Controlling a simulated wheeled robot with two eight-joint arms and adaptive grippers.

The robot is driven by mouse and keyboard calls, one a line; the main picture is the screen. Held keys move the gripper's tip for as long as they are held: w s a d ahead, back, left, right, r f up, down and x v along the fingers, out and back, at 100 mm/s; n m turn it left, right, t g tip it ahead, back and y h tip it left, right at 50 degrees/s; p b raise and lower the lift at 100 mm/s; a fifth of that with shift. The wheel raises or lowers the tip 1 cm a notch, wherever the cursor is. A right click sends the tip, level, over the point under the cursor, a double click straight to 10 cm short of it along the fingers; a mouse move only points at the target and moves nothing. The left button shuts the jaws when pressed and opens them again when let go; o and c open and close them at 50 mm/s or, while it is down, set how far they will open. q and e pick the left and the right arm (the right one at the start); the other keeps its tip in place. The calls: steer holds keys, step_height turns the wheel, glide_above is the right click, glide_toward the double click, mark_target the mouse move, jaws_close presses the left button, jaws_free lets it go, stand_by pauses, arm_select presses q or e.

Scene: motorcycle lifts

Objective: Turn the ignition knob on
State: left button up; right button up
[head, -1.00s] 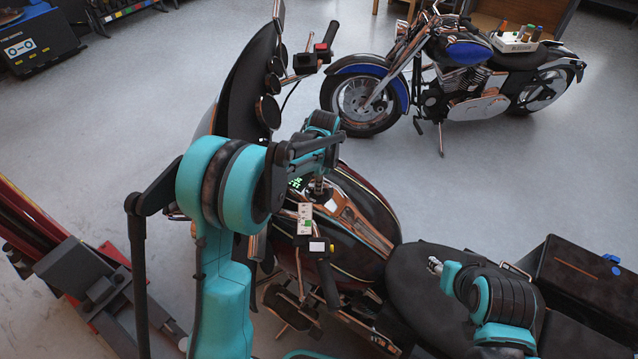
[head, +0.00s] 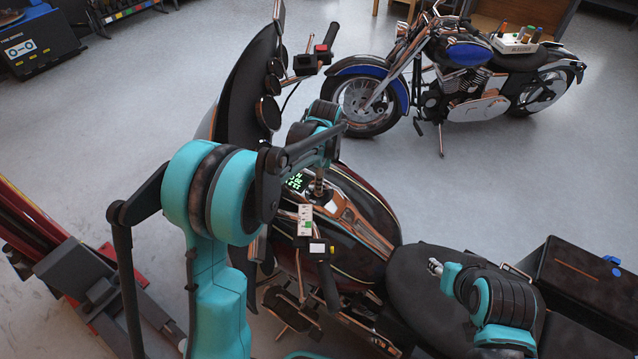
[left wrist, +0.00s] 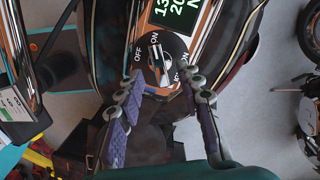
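The ignition knob (left wrist: 160,62) is a round dark dial with a light bar across it, in the upper middle of the left wrist view. OFF is lettered at its left and ON near its top. My left gripper (left wrist: 165,88) is open, its two purple-padded fingers spread just below the knob, with nothing between them. I cannot tell whether a fingertip touches the dial. In the head view my left gripper (head: 319,184) points down over the motorcycle's tank console, hiding much of the knob. My right gripper (head: 435,267) is above the black seat; its fingers are too small to judge.
A lit green display (head: 295,181) sits beside the knob. The handlebar grip (head: 328,286) and windshield (head: 245,85) are close to my left arm. A blue motorcycle (head: 455,75) stands behind, with clear floor between. A red lift post (head: 35,230) is at left.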

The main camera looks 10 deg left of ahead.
arm_select(q)
step_height(320, 180, up, 9)
steer(key=shift+s+d+f, duration=0.2)
steer(key=shift+s+d, duration=0.1)
steer(key=shift+s, duration=0.1)
